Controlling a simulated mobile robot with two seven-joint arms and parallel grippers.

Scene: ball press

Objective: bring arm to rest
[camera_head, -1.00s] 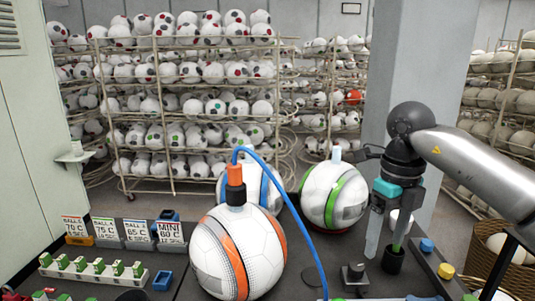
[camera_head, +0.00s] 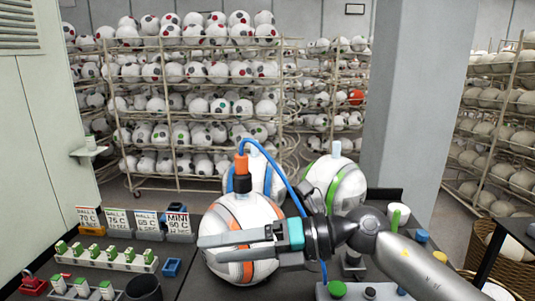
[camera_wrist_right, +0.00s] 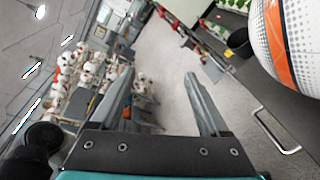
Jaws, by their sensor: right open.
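My right gripper (camera_head: 209,249) reaches leftward across the front of the orange-striped ball (camera_head: 243,212) in the head view. Its two fingers are apart with nothing between them. The fingers and teal gripper body hide part of that ball; contact cannot be told. In the right wrist view the open fingers (camera_wrist_right: 158,80) point over the floor, and the same ball (camera_wrist_right: 297,40) shows at the upper right. My right arm comes in from the lower right. My left gripper is not in view.
A blue hose (camera_head: 287,185) runs from the orange fitting (camera_head: 241,164) on the ball. A green-striped ball (camera_head: 337,188) stands behind my wrist. Temperature cards (camera_head: 117,220) and a white rack with green-topped pieces (camera_head: 107,257) stand left. A black cup (camera_head: 143,288) stands at the front.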

